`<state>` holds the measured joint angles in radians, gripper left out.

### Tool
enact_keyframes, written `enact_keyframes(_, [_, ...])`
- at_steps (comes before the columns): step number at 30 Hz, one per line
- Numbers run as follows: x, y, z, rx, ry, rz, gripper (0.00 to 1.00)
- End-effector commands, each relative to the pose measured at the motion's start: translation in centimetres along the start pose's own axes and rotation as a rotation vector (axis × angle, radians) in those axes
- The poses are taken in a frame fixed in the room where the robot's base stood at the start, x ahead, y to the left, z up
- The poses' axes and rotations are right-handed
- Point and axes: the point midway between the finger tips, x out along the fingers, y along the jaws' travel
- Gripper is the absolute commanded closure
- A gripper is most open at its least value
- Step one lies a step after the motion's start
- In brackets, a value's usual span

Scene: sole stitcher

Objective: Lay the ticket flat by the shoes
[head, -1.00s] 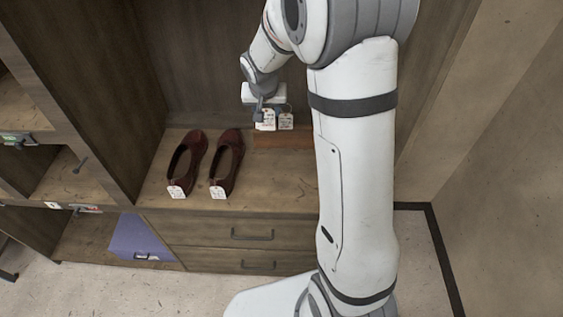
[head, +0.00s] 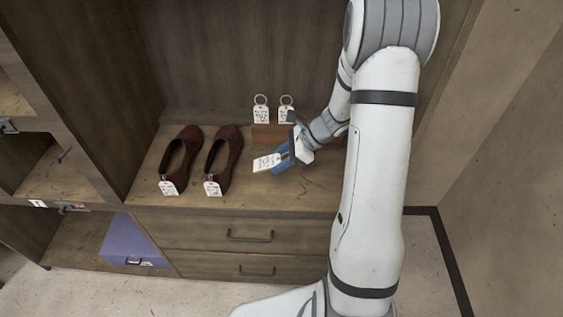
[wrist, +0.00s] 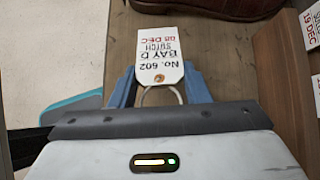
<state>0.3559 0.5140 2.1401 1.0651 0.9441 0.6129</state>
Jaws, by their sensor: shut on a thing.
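My gripper (head: 284,158) is shut on a white ticket (head: 267,162), low over the shelf and right of the shoes. The wrist view shows the ticket (wrist: 160,55) jutting past the blue fingers, its ring (wrist: 160,95) between them. Its print is upside down there and reads No. 602, BAY D, 08 DEC. I cannot tell whether it touches the shelf board (head: 235,196). A dark red left shoe (head: 180,157) and right shoe (head: 223,157) stand side by side, with white tags (head: 168,187) (head: 212,188) at their near ends.
Two ringed tickets (head: 261,114) (head: 286,113) stand at a brown wooden block (head: 266,134) behind my gripper. A side panel (head: 90,100) bounds the shelf on the left. Drawers (head: 240,235) lie below the front edge. Bare board lies right of the right shoe.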

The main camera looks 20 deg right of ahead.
Motion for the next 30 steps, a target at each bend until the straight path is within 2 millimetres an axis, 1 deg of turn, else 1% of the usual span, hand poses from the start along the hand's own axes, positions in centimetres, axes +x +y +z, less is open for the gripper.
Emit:
enact_keyframes(3, [0.1, -0.3, -0.2, 0.034, -0.032, -0.035, 0.78])
enact_keyframes(8, [0.4, -0.4, -0.6, 0.041, -0.039, -0.043, 0.78])
enact_keyframes(24, [4.0, -0.4, -4.3, 0.04, -0.036, -0.043, 0.78])
enact_keyframes(30, [4.3, -0.4, -4.7, 0.04, -0.036, -0.044, 0.78])
